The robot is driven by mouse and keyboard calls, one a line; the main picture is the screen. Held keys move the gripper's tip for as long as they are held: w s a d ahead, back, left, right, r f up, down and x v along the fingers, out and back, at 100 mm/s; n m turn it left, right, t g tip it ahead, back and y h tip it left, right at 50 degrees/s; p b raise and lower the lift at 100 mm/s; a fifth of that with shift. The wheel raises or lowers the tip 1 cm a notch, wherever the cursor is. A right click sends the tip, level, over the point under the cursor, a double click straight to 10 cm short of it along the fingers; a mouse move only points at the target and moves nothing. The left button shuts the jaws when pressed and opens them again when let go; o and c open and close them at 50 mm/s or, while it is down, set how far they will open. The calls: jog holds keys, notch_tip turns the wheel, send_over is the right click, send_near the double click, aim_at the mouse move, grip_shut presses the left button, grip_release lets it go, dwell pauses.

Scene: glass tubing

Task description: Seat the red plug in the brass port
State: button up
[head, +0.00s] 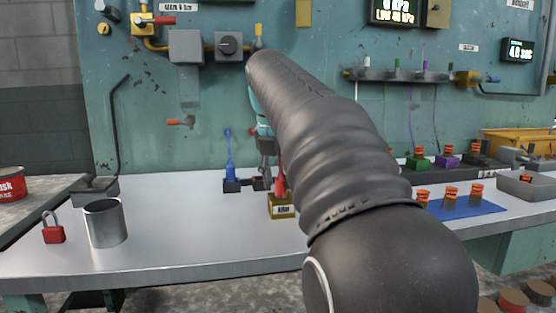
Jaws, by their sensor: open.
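A brass block (282,206) with a white label stands on the bench near the middle; it looks like the brass port. A slim red piece (278,180), apparently the red plug, rises upright at its top, partly behind my arm. I cannot tell how deep it sits or whether it only overlaps the block in view. My gripper (266,160) shows as a small grey and teal part beside the arm, just above and left of the red piece. It is open. Most of it is hidden by my arm, so contact with the red piece cannot be seen.
A blue upright piece (229,165) stands in a dark holder left of the block. A metal cup (105,224) and red padlock (53,232) are at the left. Orange-topped plugs stand on a blue mat (466,208) at the right. The bench's left middle is clear.

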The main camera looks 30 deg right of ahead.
jog(key=p+v, duration=0.1)
jog(key=v, duration=1)
jog(key=shift+a+r, duration=0.15)
jog(key=shift+r, duration=0.25)
jog(key=shift+s+a, duration=0.1)
